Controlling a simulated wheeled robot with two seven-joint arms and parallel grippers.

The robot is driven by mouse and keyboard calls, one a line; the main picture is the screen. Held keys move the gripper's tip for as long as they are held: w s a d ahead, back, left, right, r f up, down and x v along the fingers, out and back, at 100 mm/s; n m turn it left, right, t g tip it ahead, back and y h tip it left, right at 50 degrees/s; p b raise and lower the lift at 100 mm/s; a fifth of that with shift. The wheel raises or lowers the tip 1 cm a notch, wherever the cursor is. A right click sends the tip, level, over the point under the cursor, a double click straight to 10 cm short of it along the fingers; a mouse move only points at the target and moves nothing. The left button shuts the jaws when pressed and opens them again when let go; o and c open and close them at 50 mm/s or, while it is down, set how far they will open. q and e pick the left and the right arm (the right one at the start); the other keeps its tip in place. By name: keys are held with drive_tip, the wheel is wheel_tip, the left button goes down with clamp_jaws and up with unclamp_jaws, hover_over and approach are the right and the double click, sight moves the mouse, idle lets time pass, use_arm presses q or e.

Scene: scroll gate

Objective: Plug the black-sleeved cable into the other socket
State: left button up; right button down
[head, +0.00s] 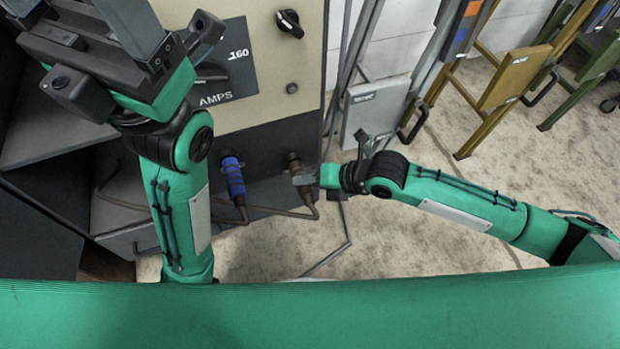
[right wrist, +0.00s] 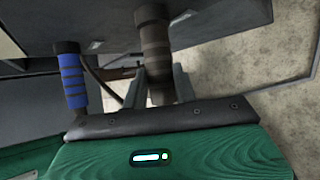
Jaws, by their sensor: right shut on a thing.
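The black-sleeved cable (head: 295,168) meets the dark lower front of the machine (head: 268,140) at the right. I cannot tell how deep its plug sits. My right gripper (head: 304,180) is shut on it from the right. In the right wrist view the banded dark sleeve (right wrist: 155,48) rises between the two fingers of the gripper (right wrist: 158,88) to the panel. The blue-sleeved cable (head: 233,180) stands at the panel to its left; it also shows in the right wrist view (right wrist: 72,80). My left gripper (head: 110,35) is raised at upper left; its fingertips are unclear. The sockets are mostly hidden.
The machine's upper panel carries a black knob (head: 289,23) and an AMPS dial plate (head: 228,75). Brown cables hang below the plugs. A grey shelf (head: 52,130) is at left.

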drive_tip(key=shift+s+p, duration=0.15)
drive_tip(key=shift+p, duration=0.35)
idle(0.8)
drive_tip(key=shift+w, duration=0.2)
idle(0.5)
drive_tip(key=c, duration=0.9)
unclamp_jaws()
drive_tip(key=shift+c, duration=0.2)
drive_tip(key=shift+o, duration=0.4)
drive_tip(key=o, duration=0.5)
drive_tip(key=shift+c, duration=0.2)
